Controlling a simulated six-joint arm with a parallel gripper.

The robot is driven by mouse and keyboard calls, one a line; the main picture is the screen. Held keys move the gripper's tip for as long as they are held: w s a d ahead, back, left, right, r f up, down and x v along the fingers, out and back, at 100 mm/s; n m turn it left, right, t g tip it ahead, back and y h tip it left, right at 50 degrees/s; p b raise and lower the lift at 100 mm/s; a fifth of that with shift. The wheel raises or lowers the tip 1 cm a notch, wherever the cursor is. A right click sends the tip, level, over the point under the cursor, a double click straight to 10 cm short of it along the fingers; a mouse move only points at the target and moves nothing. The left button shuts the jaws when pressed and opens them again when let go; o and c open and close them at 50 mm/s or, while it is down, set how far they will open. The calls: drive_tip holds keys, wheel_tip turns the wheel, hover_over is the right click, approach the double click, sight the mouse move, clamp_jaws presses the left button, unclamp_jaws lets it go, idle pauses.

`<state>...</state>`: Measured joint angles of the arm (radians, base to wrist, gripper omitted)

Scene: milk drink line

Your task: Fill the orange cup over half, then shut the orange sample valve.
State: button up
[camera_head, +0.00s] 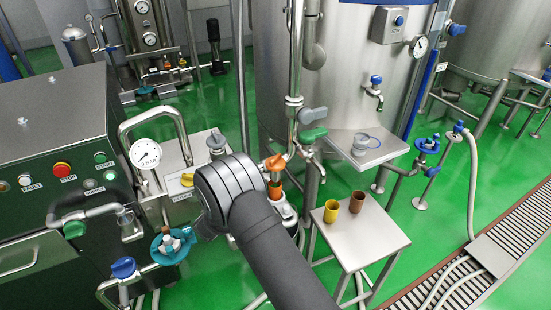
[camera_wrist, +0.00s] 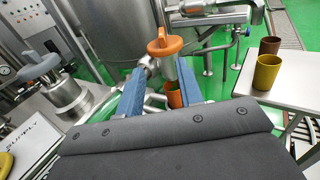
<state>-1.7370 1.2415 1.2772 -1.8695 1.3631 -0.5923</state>
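The orange cup (camera_head: 275,191) stands upright on a small metal support below the sample valve in the head view. In the wrist view, the cup (camera_wrist: 174,99) is partly hidden by my right finger, and its fill level cannot be seen. The orange sample valve handle (camera_head: 274,162) is just above the cup on the pipe. In the wrist view, the orange handle (camera_wrist: 164,42) appears beyond and above my fingertips. My gripper (camera_wrist: 160,66) is open, with its two blue fingers apart and nothing held between them. In the head view, my wrist hides the fingers.
A yellow cup (camera_head: 331,211) and a brown cup (camera_head: 356,201) stand on a small steel table (camera_head: 372,235) to the right. A pressure gauge (camera_head: 145,154) and the control cabinet (camera_head: 60,120) are at left.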

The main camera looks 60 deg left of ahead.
sight(275, 157)
drive_tip(key=x, duration=1.7)
drive_tip(key=shift+d, duration=0.1)
clamp_jaws()
